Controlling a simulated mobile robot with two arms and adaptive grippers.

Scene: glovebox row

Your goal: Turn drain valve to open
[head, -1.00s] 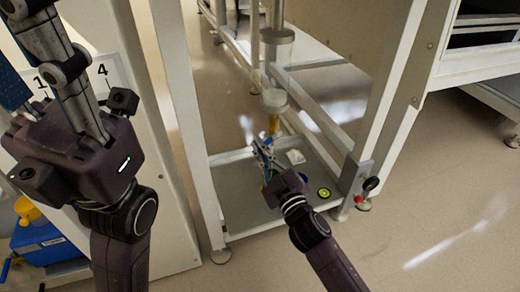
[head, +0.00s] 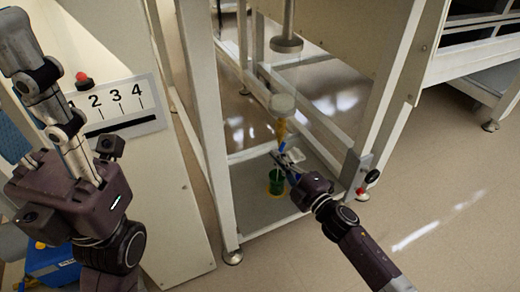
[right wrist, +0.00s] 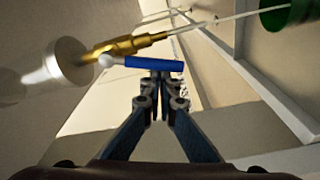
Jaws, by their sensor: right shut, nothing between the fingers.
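The drain valve (right wrist: 127,45) is brass, below a clear cylinder with a white collar (head: 283,104). Its blue lever handle (right wrist: 153,64) lies roughly crosswise in the right wrist view, with a pale round end at its left. My right gripper (right wrist: 160,75) is shut and empty, its fingertips right at the lever's lower edge; whether they touch is unclear. In the head view my right gripper (head: 281,158) is just under the brass valve (head: 281,130) and partly hides the lever. My left gripper (head: 40,85) is raised at the left, fingers overlapping, far from the valve.
A green container (head: 277,184) stands on the grey tray (head: 250,212) below the valve; a green object (right wrist: 288,14) shows in the wrist view. Frame posts (head: 207,120) flank the tray. Floor at right is clear.

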